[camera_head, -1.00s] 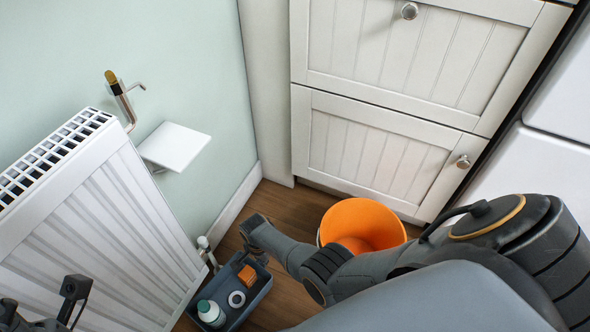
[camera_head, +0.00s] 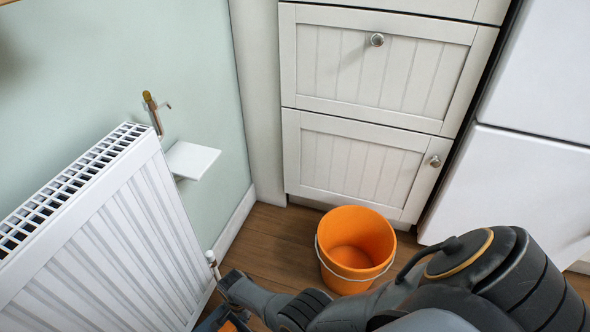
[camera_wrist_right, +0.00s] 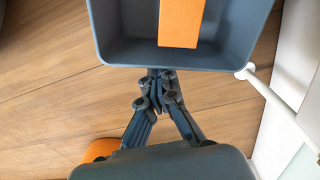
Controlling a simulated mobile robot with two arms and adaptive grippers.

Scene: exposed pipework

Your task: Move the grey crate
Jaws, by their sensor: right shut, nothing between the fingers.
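The grey crate (camera_wrist_right: 225,57) fills the top of the right wrist view, with an orange item (camera_wrist_right: 181,22) inside it. In the head view only a corner of the crate (camera_head: 210,322) shows at the bottom edge, and the rest is cut off. My right gripper (camera_wrist_right: 158,82) is shut and empty at the outside of the crate's near wall. Its fingertips are close to that wall; I cannot tell if they touch it. The right gripper also shows in the head view (camera_head: 230,281), just above the crate. My left gripper is not in view.
A white radiator (camera_head: 120,245) with a pipe valve (camera_head: 211,258) stands on the left, close to the crate. An orange bucket (camera_head: 354,250) stands on the wooden floor to the right, before the white drawers (camera_head: 352,165). Some floor is clear between them.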

